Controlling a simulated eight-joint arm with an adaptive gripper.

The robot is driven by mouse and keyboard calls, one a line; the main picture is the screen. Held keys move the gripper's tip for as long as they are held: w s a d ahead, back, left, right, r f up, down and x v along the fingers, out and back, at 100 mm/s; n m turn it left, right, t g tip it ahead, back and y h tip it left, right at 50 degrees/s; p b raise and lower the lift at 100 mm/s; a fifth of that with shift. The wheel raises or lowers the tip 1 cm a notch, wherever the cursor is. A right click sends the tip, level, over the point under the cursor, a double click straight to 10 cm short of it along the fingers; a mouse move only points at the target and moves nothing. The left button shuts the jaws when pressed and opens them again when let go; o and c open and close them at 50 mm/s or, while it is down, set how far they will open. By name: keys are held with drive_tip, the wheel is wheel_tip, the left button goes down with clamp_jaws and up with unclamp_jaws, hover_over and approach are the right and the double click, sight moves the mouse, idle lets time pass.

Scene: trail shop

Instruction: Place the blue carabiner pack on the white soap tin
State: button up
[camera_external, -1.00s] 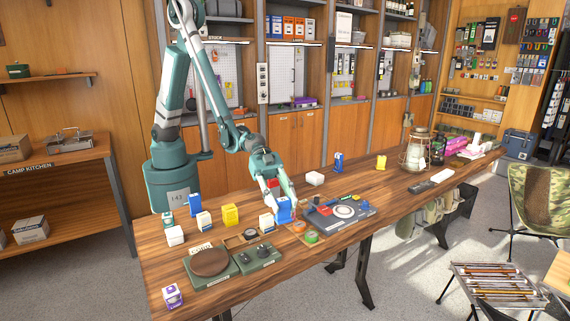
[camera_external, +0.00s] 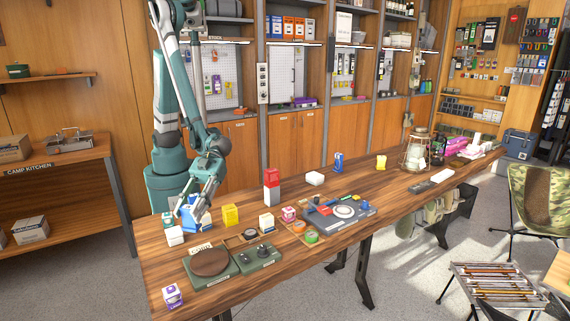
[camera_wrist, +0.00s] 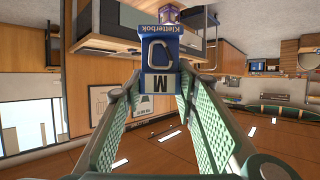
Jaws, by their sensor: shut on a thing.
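My gripper (camera_external: 194,212) is at the left part of the wooden table and is shut on the blue carabiner pack (camera_external: 186,217). In the wrist view the pack (camera_wrist: 160,52) sits between the fingertips (camera_wrist: 160,82), with a carabiner picture, a large M and the word Kletterbok. A plain white box (camera_external: 174,236), perhaps the soap tin, lies just below and left of the held pack. Another plain white box (camera_external: 315,178) lies farther back right. I cannot tell which is the soap tin. The arm partly hides the boxes behind the pack.
A yellow box (camera_external: 230,215) and a red-topped stack (camera_external: 271,187) stand to the right. A green stove with a round plate (camera_external: 210,262) lies in front. Another blue pack (camera_external: 338,163) stands farther back. The table's front left is mostly clear around a purple-and-white box (camera_external: 172,295).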

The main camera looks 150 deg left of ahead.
drive_tip(key=s+d+r+m+g+h, duration=0.1)
drive_tip(key=s+d+m+g, duration=0.1)
drive_tip(key=s, duration=0.4)
drive_tip(key=s+d+r+m+g+h, duration=0.2)
drive_tip(key=s, duration=0.4)
drive_tip(key=shift+s+d+m+g, duration=0.2)
drive_tip(key=shift+s+m+g, duration=0.1)
drive_tip(key=shift+s, duration=0.05)
drive_tip(key=shift+f, duration=0.15)
drive_tip(key=b, duration=0.2)
hover_over(174, 231)
drive_tip(key=shift+s+f, duration=0.15)
drive_tip(key=shift+f, duration=2.7)
drive_tip(key=shift+f+b, duration=0.75)
drive_tip(key=shift+f, duration=1.35)
drive_tip(key=shift+f, duration=0.15)
drive_tip(key=o, duration=1.1)
drive_tip(key=shift+o, duration=0.2)
